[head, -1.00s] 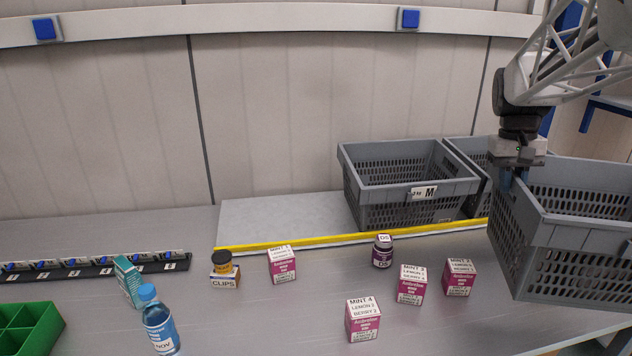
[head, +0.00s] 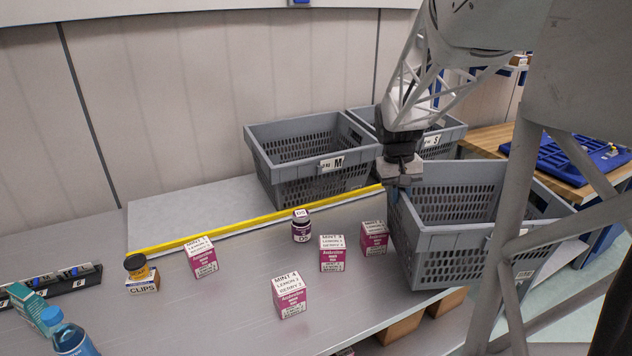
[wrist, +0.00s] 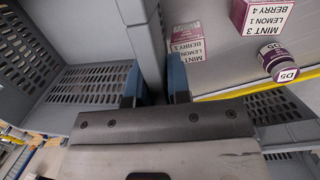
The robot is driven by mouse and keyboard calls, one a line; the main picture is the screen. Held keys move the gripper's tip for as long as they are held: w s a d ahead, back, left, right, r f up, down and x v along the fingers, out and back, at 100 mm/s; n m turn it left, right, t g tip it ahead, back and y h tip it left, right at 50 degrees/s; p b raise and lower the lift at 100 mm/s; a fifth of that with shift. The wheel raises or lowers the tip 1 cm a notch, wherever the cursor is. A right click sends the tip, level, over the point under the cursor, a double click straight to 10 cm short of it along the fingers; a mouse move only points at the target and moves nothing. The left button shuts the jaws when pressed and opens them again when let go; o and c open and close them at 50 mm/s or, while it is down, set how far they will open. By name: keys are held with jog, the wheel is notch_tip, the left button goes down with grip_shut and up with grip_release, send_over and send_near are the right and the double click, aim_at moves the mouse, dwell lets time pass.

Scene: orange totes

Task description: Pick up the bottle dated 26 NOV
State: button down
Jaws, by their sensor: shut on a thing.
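A blue bottle (head: 72,340) with a blue cap stands at the lower left of the head view, cut off by the frame's bottom edge. Its date cannot be read now. My gripper (head: 402,192) is far to the right of the bottle, pointing down and shut on the near-left rim of a grey crate (head: 462,232). In the wrist view, the crate's wall (wrist: 150,60) runs between the two blue fingers of my gripper (wrist: 158,82). The held crate is tilted and reaches past the table's front edge. The bottle is not in the wrist view.
Several pink-and-white boxes (head: 291,296) and a small purple jar (head: 301,226) stand mid-table. Grey crates, one marked M (head: 335,163), stand behind the yellow strip (head: 240,226). Clear table lies between boxes and bottle.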

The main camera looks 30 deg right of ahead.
jog(key=shift+f, duration=0.15)
notch_tip(320, 180, down, 4)
jog(key=shift+r, duration=0.1)
dwell(0.6)
jog(key=c, duration=1.1)
grip_release()
jog(key=shift+w+a+r, duration=0.15)
jog(key=shift+w+r, duration=0.15)
jog(key=shift+r, duration=1.7)
jog(key=shift+w+a+r, duration=0.1)
jog(key=shift+w+r, duration=0.15)
jog(key=shift+r, duration=1.7)
jog(key=shift+w+a+r, duration=0.15)
jog(key=shift+w+r, duration=0.15)
jog(key=shift+r, duration=1.7)
jog(key=shift+a, duration=0.1)
